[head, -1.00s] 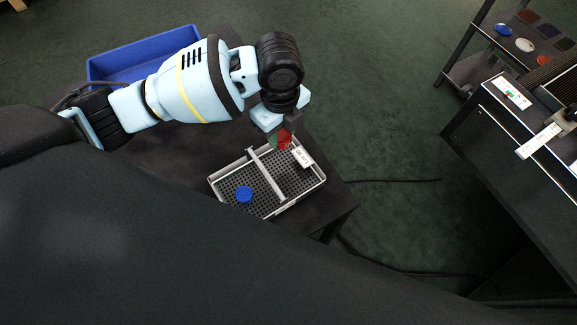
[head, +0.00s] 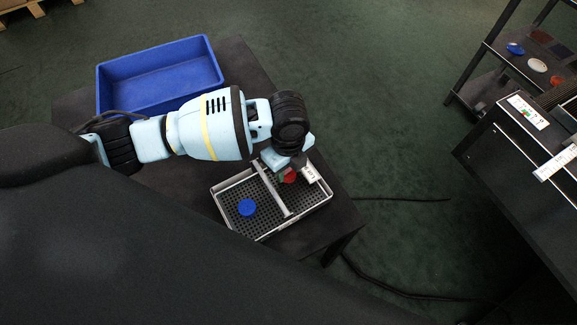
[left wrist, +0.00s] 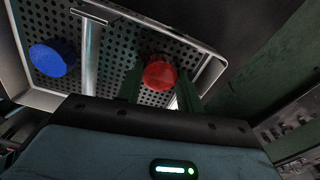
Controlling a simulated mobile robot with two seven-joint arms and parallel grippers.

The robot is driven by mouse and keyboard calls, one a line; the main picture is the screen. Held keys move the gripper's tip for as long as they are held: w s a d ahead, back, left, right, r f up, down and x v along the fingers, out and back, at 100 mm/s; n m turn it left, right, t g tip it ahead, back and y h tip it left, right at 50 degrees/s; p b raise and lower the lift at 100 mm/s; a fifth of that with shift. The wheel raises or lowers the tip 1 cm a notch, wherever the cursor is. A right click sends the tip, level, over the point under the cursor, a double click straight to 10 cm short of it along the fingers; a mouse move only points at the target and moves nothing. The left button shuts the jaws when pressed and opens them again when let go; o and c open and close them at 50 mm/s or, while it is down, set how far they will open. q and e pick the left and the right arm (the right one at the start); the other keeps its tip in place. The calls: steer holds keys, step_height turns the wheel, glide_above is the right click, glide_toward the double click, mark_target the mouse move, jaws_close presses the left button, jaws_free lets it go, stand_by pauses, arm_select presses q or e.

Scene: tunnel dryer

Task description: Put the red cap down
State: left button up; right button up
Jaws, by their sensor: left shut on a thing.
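The red cap (head: 290,176) is at the right compartment of a grey perforated tray (head: 226,220) with a crossbar. My left gripper (head: 284,173) is shut on it. In the left wrist view the red cap (left wrist: 160,73) sits between the two fingers, over the perforated floor; whether it touches the floor I cannot tell. A blue cap (head: 247,207) lies in the tray's left compartment and also shows in the left wrist view (left wrist: 47,60). My right gripper is not in view.
An empty blue bin (head: 160,75) stands behind my left arm on the dark table (head: 330,215). A rack with coloured discs (head: 537,65) and a dark machine (head: 510,160) stand at the right. Green floor lies between, crossed by cables.

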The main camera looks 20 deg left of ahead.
mark_target(288, 170)
arm_select(q)
steer(key=shift+f, duration=0.1)
steer(key=o, duration=1)
steer(key=shift+c, duration=0.2)
step_height(288, 170, up, 12)
steer(key=p, duration=0.2)
steer(key=shift+r, duration=0.2)
